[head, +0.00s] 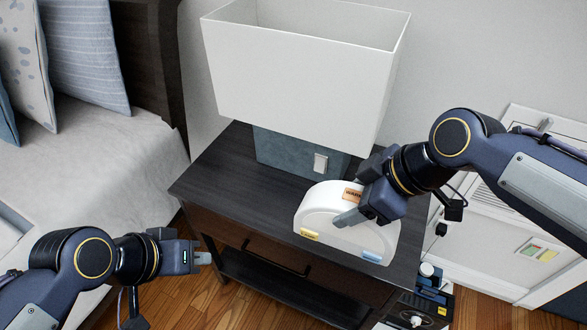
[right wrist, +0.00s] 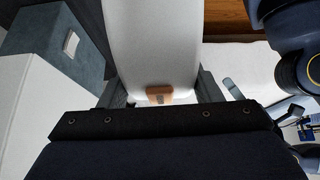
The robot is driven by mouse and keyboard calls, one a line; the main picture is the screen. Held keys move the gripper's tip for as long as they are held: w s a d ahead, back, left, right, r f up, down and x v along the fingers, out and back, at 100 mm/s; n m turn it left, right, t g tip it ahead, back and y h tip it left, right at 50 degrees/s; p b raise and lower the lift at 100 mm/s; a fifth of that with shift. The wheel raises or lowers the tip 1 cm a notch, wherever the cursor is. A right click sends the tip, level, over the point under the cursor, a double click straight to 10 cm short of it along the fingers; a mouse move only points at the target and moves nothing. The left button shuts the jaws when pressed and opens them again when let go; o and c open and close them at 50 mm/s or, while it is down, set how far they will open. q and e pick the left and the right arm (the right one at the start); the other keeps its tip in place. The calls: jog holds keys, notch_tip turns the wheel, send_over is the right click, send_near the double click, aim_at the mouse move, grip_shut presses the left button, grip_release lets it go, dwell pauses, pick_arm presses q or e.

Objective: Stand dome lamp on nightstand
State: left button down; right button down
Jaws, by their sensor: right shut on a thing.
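The dome lamp is a white half-round body (head: 325,222) with a brown tag on top and yellow and blue labels low on its front. It is upright, flat edge down, over the right front part of the dark nightstand (head: 220,180). I cannot tell whether it touches the top. My right gripper (head: 355,208) is shut on it from above, one finger across its front face. In the right wrist view the white body (right wrist: 158,45) fills the space between the fingers (right wrist: 158,88). My left gripper (head: 203,258) is empty, left of the nightstand; its opening is unclear.
A large lamp with a white box shade (head: 300,75) and blue-grey base (head: 285,155) stands at the nightstand's back, close to the dome lamp. The nightstand's left front top is clear. A bed (head: 110,150) is at left. Small items (head: 425,290) stand low at right.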

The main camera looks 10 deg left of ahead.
jog(key=shift+w+a, duration=0.1)
jog(key=shift+a, duration=0.15)
jog(key=shift+w+d+f, duration=0.1)
jog(key=shift+w+d, duration=0.15)
jog(key=shift+d, duration=0.05)
pick_arm(q)
jog(key=shift+a+f+b, duration=0.2)
jog(key=shift+f+b, duration=0.4)
jog(key=shift+b, duration=0.05)
pick_arm(e)
jog(key=w+d+f, duration=0.8)
jog(key=w+f, duration=0.2)
jog(key=f, duration=0.2)
jog(key=shift+d+f, duration=0.35)
pick_arm(q)
jog(key=shift+f, duration=0.1)
pick_arm(e)
jog(key=shift+f, duration=0.1)
jog(key=shift+c, duration=2.2)
grip_release()
